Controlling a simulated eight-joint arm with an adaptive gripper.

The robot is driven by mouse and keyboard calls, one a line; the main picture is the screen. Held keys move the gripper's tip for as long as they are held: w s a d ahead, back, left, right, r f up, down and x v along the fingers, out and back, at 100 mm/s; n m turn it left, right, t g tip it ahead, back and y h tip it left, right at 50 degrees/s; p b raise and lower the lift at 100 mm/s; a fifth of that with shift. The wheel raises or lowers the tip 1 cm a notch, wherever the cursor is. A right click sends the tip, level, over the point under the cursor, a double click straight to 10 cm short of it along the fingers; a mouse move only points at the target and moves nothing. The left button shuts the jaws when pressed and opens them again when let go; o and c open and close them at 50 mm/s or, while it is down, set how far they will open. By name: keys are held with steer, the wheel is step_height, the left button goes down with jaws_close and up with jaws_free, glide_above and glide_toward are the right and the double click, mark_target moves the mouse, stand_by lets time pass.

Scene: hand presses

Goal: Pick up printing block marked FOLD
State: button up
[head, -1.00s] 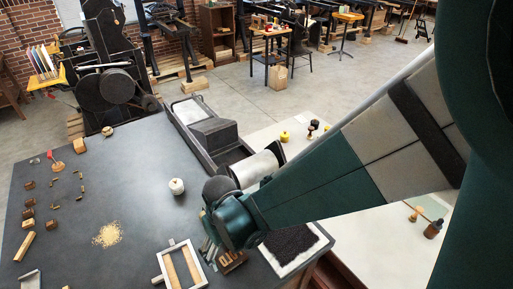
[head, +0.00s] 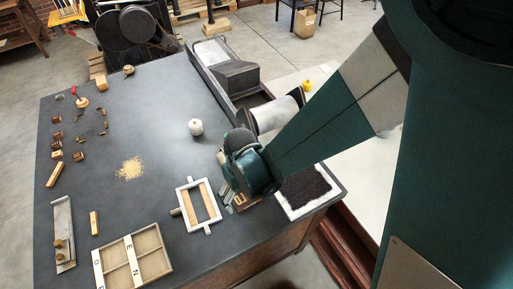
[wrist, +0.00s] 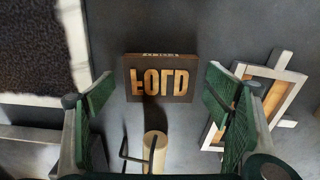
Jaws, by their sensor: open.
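The printing block (wrist: 159,79) is a dark brown block with raised pale wooden letters reading FOLD on its face. It lies on the dark tabletop (head: 160,90). In the wrist view it sits ahead of my gripper (wrist: 158,88), between the two green-padded fingers, with a gap on each side. My gripper is open and empty. In the head view my gripper (head: 230,192) is low over the table near its right edge, and only a small part of the block (head: 241,208) shows beneath it.
A white-framed piece (head: 184,207) with wooden strips lies just left of the block. A black textured pad in a white tray (head: 291,212) lies to the right. A pale wooden cylinder (wrist: 155,150) with a dark bent rod is close by in the wrist view. A white ball-shaped item (head: 196,127) stands behind.

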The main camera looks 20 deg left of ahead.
steer(key=c, duration=1)
steer(key=shift+r, duration=0.1)
steer(key=shift+r+p, duration=0.3)
steer(key=shift+r, duration=4.65)
